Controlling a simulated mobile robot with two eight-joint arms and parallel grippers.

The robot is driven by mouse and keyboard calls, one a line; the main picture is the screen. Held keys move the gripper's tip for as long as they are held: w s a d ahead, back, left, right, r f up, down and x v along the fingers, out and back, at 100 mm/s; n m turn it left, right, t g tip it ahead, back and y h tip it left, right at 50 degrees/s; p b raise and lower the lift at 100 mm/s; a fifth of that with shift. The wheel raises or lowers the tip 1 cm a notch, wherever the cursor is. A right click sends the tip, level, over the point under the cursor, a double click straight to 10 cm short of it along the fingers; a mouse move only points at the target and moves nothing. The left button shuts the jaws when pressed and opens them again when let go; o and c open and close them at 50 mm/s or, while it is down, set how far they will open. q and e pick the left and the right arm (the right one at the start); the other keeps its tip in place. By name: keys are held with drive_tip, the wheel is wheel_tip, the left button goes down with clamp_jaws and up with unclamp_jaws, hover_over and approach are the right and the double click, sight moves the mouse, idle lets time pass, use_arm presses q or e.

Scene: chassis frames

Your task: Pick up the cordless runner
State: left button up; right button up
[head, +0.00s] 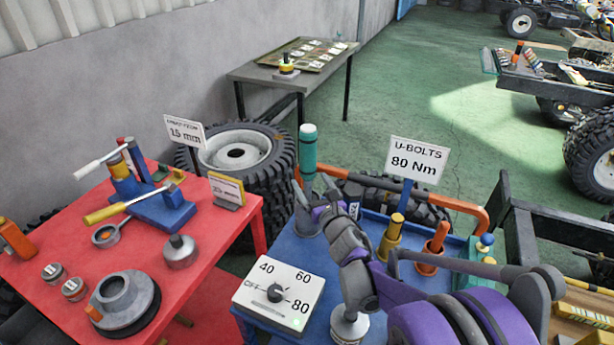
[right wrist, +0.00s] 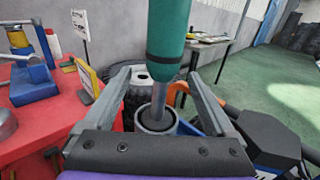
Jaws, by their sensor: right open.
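A teal cylindrical tool with a dark band (head: 308,150), which I take to be the cordless runner, stands upright on the blue cart. In the right wrist view its teal body (right wrist: 167,35) rises above a grey shaft that goes down into a round grey cup (right wrist: 157,122). My right gripper (head: 316,190) is open beside the tool's lower part. In the right wrist view its fingers (right wrist: 160,78) are spread to either side of the tool, with visible gaps. I see no grip on it. My left gripper is not in view.
The blue cart (head: 379,222) also carries a dial box (head: 278,293), a U-BOLTS sign (head: 417,160), an orange tube frame (head: 440,200) and brass and orange pieces. A red table (head: 225,225) with tools stands left. Large tyres (head: 270,150) stand behind.

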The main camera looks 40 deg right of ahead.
drive_tip(key=x, duration=0.7)
drive_tip(key=shift+s+d+r, duration=0.1)
drive_tip(key=shift+r, duration=0.15)
clamp_jaws()
idle(0.3)
